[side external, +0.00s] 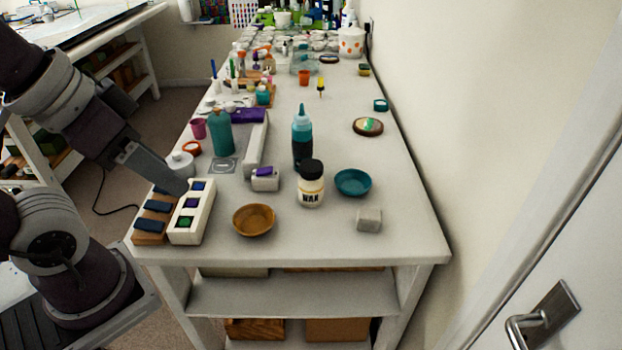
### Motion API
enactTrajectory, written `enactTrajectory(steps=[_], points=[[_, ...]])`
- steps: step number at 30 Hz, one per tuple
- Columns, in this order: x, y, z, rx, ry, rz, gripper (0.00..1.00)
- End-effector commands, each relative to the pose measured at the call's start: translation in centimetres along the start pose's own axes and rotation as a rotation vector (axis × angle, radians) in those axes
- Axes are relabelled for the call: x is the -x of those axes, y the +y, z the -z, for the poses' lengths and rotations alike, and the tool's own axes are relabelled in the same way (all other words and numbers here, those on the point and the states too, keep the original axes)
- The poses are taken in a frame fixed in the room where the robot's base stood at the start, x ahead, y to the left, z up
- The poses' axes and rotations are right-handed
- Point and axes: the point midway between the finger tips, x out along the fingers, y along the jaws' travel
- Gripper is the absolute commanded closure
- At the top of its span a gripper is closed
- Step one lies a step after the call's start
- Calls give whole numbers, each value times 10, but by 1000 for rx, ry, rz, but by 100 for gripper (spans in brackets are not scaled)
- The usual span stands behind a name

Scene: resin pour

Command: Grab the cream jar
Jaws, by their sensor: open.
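The cream jar (311,190) stands upright near the front middle of the table. It has a cream body with dark lettering and a black lid. My gripper (178,188) is at the left edge of the table, above the white block with dark square wells. It is open with nothing seen in it, well to the left of the jar and apart from it. The fingertips are small and partly merged with the block behind them.
A wooden bowl (254,220) sits front left of the jar, and a teal bowl (353,182) to its right. A dark teal bottle (302,140) stands close behind it. A grey block (369,220) lies front right. The white mould block (192,212) is below my gripper. The front edge is clear.

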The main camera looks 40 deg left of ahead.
Motion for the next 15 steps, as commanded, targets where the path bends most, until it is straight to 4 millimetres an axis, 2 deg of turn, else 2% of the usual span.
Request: enactTrajectory(steps=[11, 13, 15], points=[[3, 0, 2, 0, 2, 0, 40], [16, 0, 10, 0, 6, 0, 40], [41, 0, 24, 0, 9, 0, 40]])
